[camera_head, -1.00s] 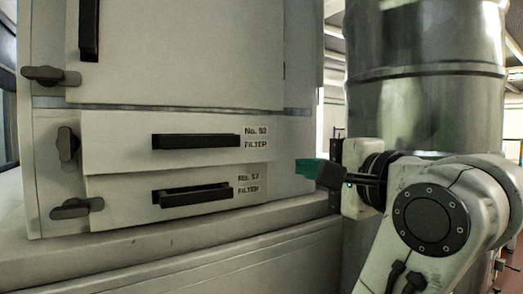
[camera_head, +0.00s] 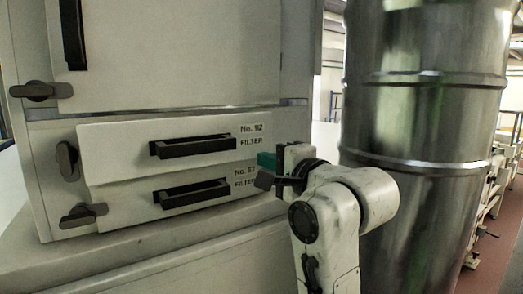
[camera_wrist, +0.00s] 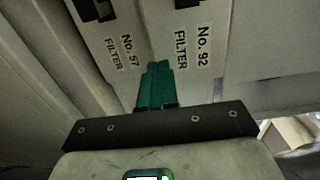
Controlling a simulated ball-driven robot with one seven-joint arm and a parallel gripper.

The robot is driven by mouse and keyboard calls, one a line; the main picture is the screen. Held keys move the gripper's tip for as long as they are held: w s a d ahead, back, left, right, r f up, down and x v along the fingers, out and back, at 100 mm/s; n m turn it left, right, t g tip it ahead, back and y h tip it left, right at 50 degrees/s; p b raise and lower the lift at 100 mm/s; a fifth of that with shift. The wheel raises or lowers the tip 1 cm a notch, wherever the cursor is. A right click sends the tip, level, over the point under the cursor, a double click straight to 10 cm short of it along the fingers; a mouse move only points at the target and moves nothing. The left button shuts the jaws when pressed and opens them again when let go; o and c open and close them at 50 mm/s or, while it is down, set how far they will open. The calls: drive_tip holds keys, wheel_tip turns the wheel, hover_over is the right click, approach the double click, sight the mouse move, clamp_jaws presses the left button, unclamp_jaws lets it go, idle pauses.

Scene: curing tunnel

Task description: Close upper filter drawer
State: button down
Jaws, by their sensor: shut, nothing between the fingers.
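The upper filter drawer (camera_head: 115,150), labelled No. 92, has a pale front with a black bar handle (camera_head: 195,147). Its front stands out a little from the cabinet face. The lower drawer (camera_head: 128,210), No. 57, sits just below with its own black handle (camera_head: 192,194). My gripper (camera_head: 266,161), with teal fingers, is shut and empty at the right end of the drawer fronts, near the upper drawer's lower right corner. In the wrist view, the teal fingertips (camera_wrist: 157,70) point between the two labels. I cannot tell whether they touch a drawer.
Dark turn latches (camera_head: 67,160) sit at the left of the drawers, with another (camera_head: 34,90) by the cabinet door (camera_head: 170,60) above. A ledge (camera_head: 160,245) runs below. A large metal duct (camera_head: 425,100) stands close to the right of my arm.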

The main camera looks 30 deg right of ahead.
sight(253, 153)
drive_tip(key=shift+w+p, duration=0.3)
drive_tip(key=shift+w, duration=1)
drive_tip(key=w, duration=0.3)
drive_tip(key=shift+w+r, duration=0.1)
drive_tip(key=shift+w, duration=0.2)
drive_tip(key=shift+r, duration=0.1)
drive_tip(key=shift+a+r, duration=0.1)
drive_tip(key=shift+s, duration=0.1)
